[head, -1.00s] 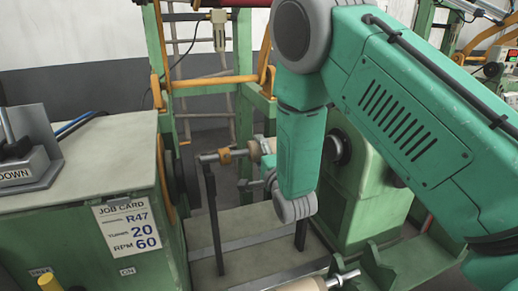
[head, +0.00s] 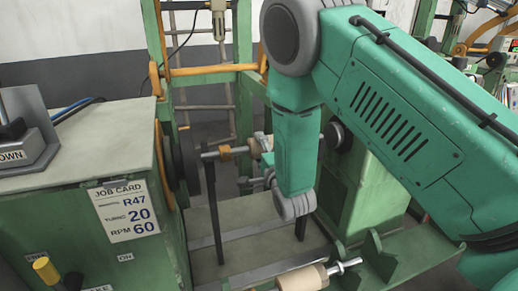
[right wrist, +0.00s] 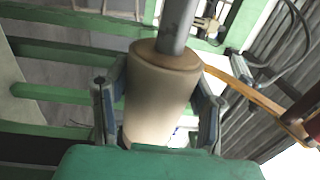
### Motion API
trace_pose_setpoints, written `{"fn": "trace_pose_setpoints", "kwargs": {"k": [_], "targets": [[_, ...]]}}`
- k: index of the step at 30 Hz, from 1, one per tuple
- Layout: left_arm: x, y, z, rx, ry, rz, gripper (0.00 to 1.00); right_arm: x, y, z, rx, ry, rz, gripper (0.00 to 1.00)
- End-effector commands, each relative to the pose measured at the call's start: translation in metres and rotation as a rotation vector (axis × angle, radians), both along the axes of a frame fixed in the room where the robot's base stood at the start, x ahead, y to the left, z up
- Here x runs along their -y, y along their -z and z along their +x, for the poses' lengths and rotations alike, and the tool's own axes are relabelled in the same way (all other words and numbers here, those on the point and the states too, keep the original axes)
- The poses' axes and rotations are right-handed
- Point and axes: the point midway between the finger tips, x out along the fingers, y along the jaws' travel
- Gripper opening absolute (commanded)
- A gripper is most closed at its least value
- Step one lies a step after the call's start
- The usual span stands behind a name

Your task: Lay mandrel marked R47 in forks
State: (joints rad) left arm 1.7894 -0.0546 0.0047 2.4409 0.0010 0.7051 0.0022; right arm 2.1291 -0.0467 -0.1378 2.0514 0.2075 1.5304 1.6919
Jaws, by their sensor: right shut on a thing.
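My right gripper (head: 258,163) is shut on a cream mandrel, mostly hidden behind my arm in the head view; its grey shaft end and orange-brown collar (head: 226,153) stick out to the left. In the right wrist view the mandrel's cream body (right wrist: 160,98) lies between both fingers, with its grey shaft (right wrist: 177,25) pointing away. No R47 mark is legible on it. A dark upright fork post (head: 214,225) stands by the shaft end; whether the shaft rests in it I cannot tell. A second dark post (head: 301,228) is mostly hidden by my arm. My left gripper is out of view.
A job card (head: 125,210) reading R47, 20 and 60 is on the green cabinet (head: 75,235) at left. Another pale mandrel (head: 303,278) lies at the bottom, beside green notched brackets (head: 378,255). A dark round chuck (head: 338,137) sits right of my forearm.

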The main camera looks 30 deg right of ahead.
Motion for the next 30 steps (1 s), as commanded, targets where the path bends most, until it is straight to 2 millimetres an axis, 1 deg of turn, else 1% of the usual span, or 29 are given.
{"fn": "trace_pose_setpoints", "kwargs": {"k": [10,11,12,13,23,26,29,30], "targets": [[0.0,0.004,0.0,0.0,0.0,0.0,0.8,0.0,0.002,0.0,0.004,0.001,0.0,0.0],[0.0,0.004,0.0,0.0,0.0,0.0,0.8,0.0,0.002,0.001,0.004,0.0,0.0,0.56],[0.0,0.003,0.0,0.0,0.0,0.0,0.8,0.0,0.002,0.001,0.004,0.0,0.0,0.7],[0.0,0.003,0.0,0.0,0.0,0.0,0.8,0.0,0.002,0.001,0.003,0.0,0.0,0.74],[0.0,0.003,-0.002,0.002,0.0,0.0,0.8,0.0,0.005,-0.002,-0.004,0.0,0.001,0.74],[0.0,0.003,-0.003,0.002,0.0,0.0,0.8,-0.002,0.006,-0.01,-0.004,0.001,0.002,0.74],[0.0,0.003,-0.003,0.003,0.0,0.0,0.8,-0.006,0.007,-0.026,-0.005,0.001,0.002,0.74],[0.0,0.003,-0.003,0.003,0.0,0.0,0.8,-0.008,0.007,-0.034,-0.005,0.0,0.002,0.74]]}}
